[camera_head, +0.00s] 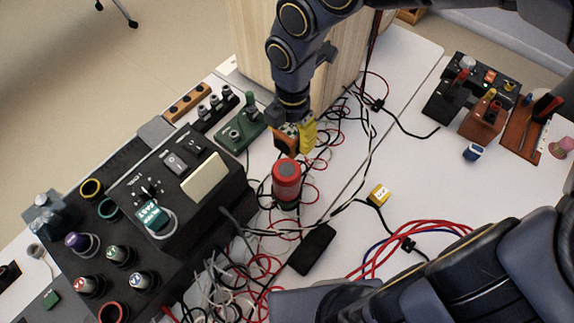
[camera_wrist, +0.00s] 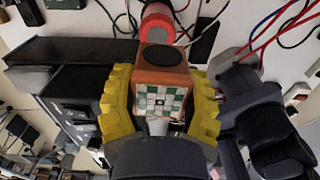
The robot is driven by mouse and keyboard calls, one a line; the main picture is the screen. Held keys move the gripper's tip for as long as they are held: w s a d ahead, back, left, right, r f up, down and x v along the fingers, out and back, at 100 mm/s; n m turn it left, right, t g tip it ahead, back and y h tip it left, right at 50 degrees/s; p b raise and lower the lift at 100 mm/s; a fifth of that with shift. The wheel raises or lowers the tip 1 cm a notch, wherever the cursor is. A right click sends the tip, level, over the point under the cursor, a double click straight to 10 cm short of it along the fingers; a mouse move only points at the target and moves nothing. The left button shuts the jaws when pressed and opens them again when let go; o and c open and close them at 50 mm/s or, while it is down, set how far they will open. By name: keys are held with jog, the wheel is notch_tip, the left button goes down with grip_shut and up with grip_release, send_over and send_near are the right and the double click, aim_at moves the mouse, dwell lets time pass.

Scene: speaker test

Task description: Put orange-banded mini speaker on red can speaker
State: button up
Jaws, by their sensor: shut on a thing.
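My gripper (camera_head: 297,140) has yellow fingers and is shut on the orange-banded mini speaker (camera_head: 284,145), a small orange-brown box. In the wrist view the fingers of my gripper (camera_wrist: 162,85) flank the mini speaker (camera_wrist: 163,65) on both sides. A dark round patch shows on one face, and a green-and-white chequered pattern on another. The red can speaker (camera_head: 286,184) stands upright on the table, below the held speaker in the head view. It also shows beyond the mini speaker in the wrist view (camera_wrist: 157,27). The two speakers look apart.
A large dark control panel (camera_head: 120,215) with knobs and buttons fills the left. Tangled cables (camera_head: 262,265) surround the red can. A wooden cabinet (camera_head: 255,50) stands behind.

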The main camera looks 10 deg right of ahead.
aim_at(287, 169)
jog(key=shift+s+a, duration=0.15)
jog(key=shift+a, duration=0.2)
jog(key=shift+f, duration=3.95)
jog(key=shift+f, duration=0.15)
jog(key=o, duration=1.1)
